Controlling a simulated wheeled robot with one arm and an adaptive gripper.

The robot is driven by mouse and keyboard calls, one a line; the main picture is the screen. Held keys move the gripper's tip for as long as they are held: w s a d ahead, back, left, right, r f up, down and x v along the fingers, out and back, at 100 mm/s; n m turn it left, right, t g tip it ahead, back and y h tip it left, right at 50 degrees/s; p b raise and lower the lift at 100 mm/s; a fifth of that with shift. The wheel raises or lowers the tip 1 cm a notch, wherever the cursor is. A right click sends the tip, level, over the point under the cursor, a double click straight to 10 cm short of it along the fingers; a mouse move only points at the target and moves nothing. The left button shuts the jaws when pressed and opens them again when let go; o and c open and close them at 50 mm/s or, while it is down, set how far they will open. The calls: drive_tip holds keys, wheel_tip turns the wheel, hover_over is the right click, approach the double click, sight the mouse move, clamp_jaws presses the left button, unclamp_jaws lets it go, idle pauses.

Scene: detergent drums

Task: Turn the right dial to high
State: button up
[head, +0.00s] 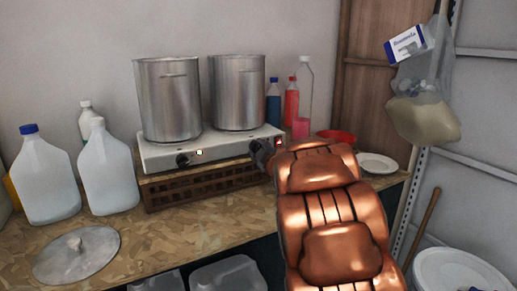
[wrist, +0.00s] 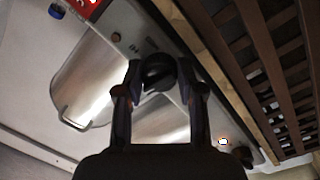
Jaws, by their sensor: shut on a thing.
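The white two-burner hot plate (head: 150,153) stands on the workbench, with a dial at each end of its front face. The left dial (head: 183,161) is black and clear of my gripper. My gripper (head: 259,152) is at the right end of the front face and hides the right dial in the head view. In the wrist view my gripper (wrist: 158,80) has its two fingers on either side of the black right dial (wrist: 157,68), shut on it. I cannot make out the dial's pointer or setting.
Two metal pots (head: 169,98) (head: 238,92) stand on the hot plate. The hot plate rests on a brown slatted crate (head: 200,186). White jugs (head: 107,170) stand at left, a round lid (head: 76,255) in front. Bottles, a red bowl (head: 338,137) and a plate (head: 377,163) are at right.

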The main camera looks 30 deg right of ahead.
drive_tip(key=m+p, duration=0.2)
drive_tip(key=m, duration=0.1)
drive_tip(key=shift+r, duration=0.1)
drive_tip(key=m+p, duration=0.2)
drive_tip(key=m, duration=0.1)
drive_tip(key=shift+a+m+g+p, duration=0.1)
drive_tip(key=shift+m+g+p, duration=0.2)
drive_tip(key=m+y+p, duration=0.1)
drive_tip(key=m+p, duration=0.1)
drive_tip(key=m, duration=0.3)
drive_tip(key=shift+m, duration=0.3)
drive_tip(key=o, duration=1.1)
drive_tip(key=shift+o, duration=0.2)
drive_tip(key=s+a, duration=0.1)
drive_tip(key=s, duration=1.1)
drive_tip(key=shift+a+r, duration=0.2)
drive_tip(key=shift+r, duration=0.25)
